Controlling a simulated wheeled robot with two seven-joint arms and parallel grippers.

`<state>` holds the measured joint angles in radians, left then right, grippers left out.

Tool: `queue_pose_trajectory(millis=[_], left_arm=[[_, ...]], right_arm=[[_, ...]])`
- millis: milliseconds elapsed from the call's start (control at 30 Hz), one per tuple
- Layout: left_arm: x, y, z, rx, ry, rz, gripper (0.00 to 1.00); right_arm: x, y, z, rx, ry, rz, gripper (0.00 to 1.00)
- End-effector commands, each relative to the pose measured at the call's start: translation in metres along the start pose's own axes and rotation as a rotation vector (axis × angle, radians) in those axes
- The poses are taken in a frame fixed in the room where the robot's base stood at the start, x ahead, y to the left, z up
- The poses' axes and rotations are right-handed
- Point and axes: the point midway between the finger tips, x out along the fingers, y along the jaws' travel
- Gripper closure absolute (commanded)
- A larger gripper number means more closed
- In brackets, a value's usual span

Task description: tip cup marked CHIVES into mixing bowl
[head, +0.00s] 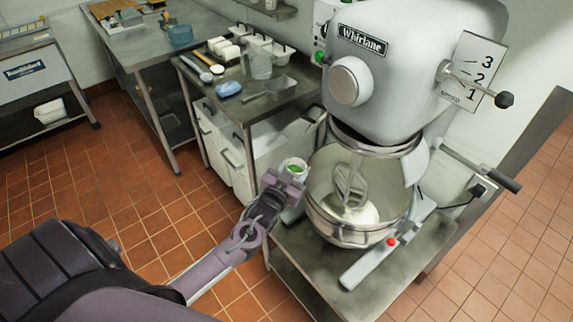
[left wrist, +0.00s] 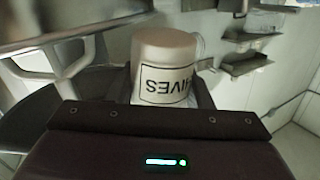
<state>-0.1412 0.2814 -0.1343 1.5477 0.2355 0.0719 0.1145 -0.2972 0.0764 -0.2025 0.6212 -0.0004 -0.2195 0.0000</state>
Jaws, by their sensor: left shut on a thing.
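The cup marked CHIVES (left wrist: 165,65) is pale, and its label reads upside down in the left wrist view. In the head view the cup (head: 293,167) is upright or nearly so, with green bits showing inside its rim. My left gripper (head: 284,183) is shut on it, just left of the mixing bowl. The steel mixing bowl (head: 325,216) sits under the mixer, with pale dough and the beater in it. The cup is beside the bowl's left rim; I cannot tell whether they touch. My right gripper is not in view.
The large grey Whirlane mixer (head: 408,75) stands over the bowl on a steel table (head: 400,275). A side table behind holds a clear jug (head: 259,62), a blue item (head: 228,88) and a metal scoop (head: 282,85). White bins (head: 285,150) stand below it.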

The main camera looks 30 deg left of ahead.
Motion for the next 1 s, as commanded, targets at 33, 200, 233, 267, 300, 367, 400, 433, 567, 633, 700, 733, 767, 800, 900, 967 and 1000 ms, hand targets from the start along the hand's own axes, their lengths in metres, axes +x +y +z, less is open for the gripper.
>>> queue_pose_trajectory(millis=[33,200,233,267,300,367,400,433,567,633,700,733,767,800,900,967,1000], left_arm=[[0.0,0.008,-0.003,0.007,-0.003,0.001,0.76],[0.0,0.032,-0.008,0.044,-0.015,0.001,0.76],[0.0,0.036,-0.009,0.051,-0.018,0.001,0.76],[0.0,0.04,-0.009,0.056,-0.02,0.001,0.76],[0.0,0.045,-0.011,0.066,-0.023,0.001,0.76],[0.0,0.054,-0.012,0.079,-0.027,0.001,0.76],[-0.001,0.059,-0.013,0.087,-0.031,0.0,0.76],[-0.001,0.064,-0.014,0.093,-0.034,0.001,0.76],[-0.001,0.082,-0.017,0.122,-0.043,0.001,0.76],[-0.001,0.091,-0.019,0.137,-0.048,0.0,0.76],[-0.001,0.093,-0.027,0.2,-0.07,0.0,0.76],[-0.001,0.092,-0.029,0.251,-0.087,0.0,0.76],[-0.001,0.093,-0.029,0.302,-0.106,0.001,0.76],[-0.001,0.093,-0.029,0.368,-0.129,0.001,0.76],[0.0,0.094,-0.029,0.549,-0.194,0.001,0.76],[0.0,0.095,-0.029,0.625,-0.223,0.0,0.76],[0.0,0.096,-0.029,0.671,-0.241,0.001,0.76]], right_arm=[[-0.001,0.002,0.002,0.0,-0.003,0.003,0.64],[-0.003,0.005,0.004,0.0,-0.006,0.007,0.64],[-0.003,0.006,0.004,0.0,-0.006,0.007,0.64],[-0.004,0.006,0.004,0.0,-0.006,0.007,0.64],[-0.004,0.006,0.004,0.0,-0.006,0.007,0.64],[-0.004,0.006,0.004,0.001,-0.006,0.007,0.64],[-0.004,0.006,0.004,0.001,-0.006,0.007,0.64],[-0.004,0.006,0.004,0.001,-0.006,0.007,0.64],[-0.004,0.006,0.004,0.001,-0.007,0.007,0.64],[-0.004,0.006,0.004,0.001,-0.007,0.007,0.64],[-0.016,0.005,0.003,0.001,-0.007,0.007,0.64],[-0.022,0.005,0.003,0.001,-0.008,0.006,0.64],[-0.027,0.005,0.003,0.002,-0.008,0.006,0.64],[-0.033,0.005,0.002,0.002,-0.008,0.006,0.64],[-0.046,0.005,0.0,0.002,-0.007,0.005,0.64],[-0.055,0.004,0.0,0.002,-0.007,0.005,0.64],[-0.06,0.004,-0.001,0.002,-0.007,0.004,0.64]])
